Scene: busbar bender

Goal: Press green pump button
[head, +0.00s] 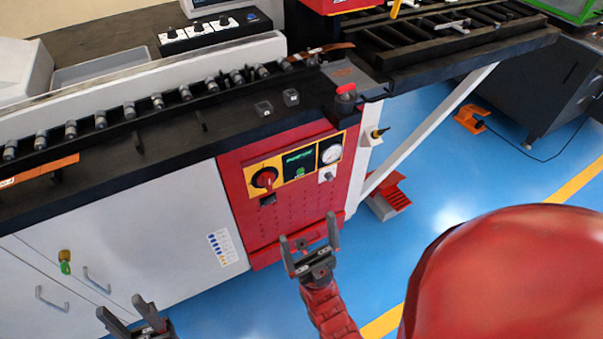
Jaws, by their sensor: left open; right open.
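A yellow control panel (318,164) is on the front of the red machine cabinet (290,215). It carries a red rotary knob (264,178), a dark square with green markings (298,158) and a round white gauge (331,154). A small green spot (300,173) low on the dark square may be the green pump button, but it is too small to be sure. My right gripper (308,230) is open and empty, below the panel in the picture and apart from it. My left gripper (121,307) is open and empty at the bottom left, in front of the white cabinet.
A red mushroom button (346,91) stands on the black bench top (255,120) above the panel. The white cabinet (180,225) has handles and a yellow-green item (65,262). A red pedal (390,196) sits on the blue floor (450,150). A white diagonal brace (430,130) is at right.

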